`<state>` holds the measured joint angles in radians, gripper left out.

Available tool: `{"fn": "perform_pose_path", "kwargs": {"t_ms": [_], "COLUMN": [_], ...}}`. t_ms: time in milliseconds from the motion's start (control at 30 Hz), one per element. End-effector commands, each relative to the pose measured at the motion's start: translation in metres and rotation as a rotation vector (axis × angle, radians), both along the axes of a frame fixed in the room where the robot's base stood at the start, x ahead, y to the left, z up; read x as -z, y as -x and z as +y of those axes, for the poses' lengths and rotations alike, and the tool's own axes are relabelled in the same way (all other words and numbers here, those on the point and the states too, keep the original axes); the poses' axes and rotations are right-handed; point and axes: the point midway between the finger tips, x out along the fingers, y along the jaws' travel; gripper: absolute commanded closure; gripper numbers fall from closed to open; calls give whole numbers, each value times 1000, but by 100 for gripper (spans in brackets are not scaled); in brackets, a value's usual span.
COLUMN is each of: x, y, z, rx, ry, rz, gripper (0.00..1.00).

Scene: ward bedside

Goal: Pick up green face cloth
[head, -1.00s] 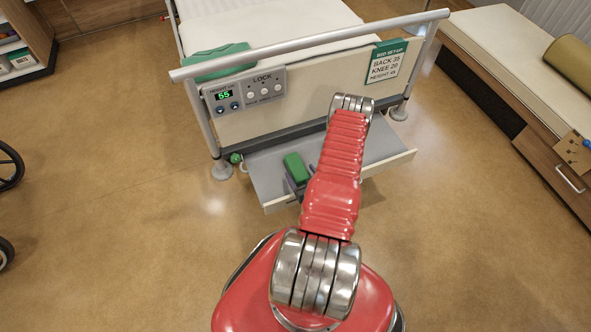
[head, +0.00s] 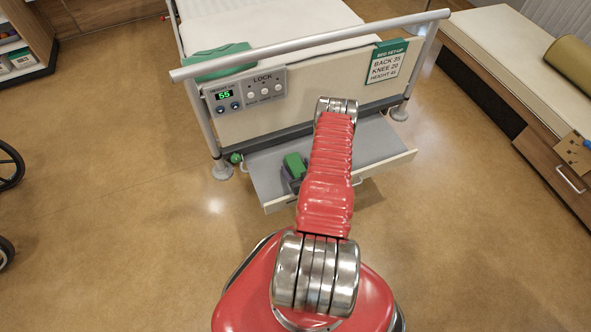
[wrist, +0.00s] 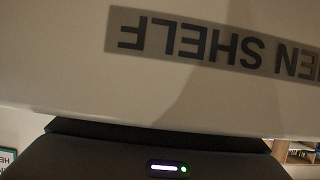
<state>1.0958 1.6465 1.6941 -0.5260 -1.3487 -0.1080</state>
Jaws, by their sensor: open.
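The green face cloth (head: 295,161) is a small folded block on the grey pull-out shelf (head: 379,143) at the foot of the bed. Its near side is partly covered by my dark gripper (head: 290,178), which is open and right at the near edge of the cloth. My red arm hides much of the gripper and the cloth's right side. I cannot tell whether the fingers touch the cloth. The wrist view shows the pale shelf front (wrist: 60,50) with upside-down lettering ending in "EN SHELF". Neither the cloth nor the fingertips show there.
The bed's end panel (head: 330,92) and grey rail (head: 310,44) stand just behind the shelf. A green item (head: 215,64) lies at the rail's left end. A cream-topped bench (head: 510,60) is on the right. A wheel (head: 8,165) is at left. The floor between is clear.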

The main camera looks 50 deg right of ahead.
Motion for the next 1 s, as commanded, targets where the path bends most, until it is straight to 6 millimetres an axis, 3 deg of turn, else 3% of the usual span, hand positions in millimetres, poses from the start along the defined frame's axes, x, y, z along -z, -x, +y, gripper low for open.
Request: {"fn": "perform_pose_path", "kwargs": {"t_ms": [400,1000], "x": [0,0], "y": [1,0], "z": [0,0], "rx": [0,0], "ry": [0,0], "rz": [0,0], "gripper": [25,67]}}
